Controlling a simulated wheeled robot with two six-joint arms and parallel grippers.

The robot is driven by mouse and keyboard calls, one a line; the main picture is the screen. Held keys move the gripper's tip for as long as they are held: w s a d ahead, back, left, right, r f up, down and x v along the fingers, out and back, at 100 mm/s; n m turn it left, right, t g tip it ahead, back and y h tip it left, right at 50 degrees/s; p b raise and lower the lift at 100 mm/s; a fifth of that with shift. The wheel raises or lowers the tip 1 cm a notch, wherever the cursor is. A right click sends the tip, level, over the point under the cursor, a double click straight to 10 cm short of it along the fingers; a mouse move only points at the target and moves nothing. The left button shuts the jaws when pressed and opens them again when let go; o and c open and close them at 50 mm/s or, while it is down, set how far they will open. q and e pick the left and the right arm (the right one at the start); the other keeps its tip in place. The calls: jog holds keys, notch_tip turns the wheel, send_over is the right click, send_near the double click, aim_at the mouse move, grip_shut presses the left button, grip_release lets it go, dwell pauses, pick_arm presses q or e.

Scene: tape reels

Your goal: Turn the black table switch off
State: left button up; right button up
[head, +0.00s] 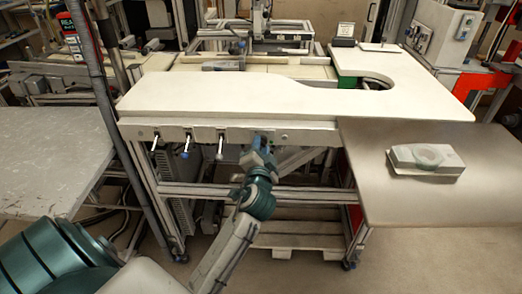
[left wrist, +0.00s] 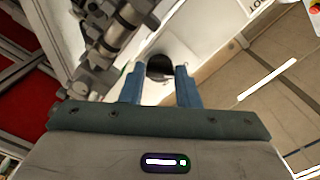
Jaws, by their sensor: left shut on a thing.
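A black round knob (left wrist: 159,66), which looks like the black table switch, sits between the fingertips of my left gripper (left wrist: 159,76) in the left wrist view. In the head view my left gripper (head: 260,145) is up against the front rail of the white table, right of the small levers. It is shut on the knob. The gripper hides the switch in the head view, so its setting cannot be told. My right gripper is not in view.
Several small levers (head: 220,146) stick out of the table's front rail to the left of my gripper. The white table (head: 230,98) has a curved cut-out. A grey device (head: 425,158) lies on a lower metal surface (head: 420,205) at the right.

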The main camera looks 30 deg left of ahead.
pick_arm(q)
jog(key=shift+f, duration=0.1)
jog(key=o, duration=1)
jog(key=shift+c, duration=0.2)
jog(key=shift+s+d, duration=0.1)
jog(key=b+v, duration=0.1)
jog(key=v, duration=0.9)
jog(key=shift+s, duration=0.3)
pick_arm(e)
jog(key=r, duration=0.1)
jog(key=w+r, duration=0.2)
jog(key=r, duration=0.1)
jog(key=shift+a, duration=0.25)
pick_arm(q)
jog(key=shift+d, duration=0.1)
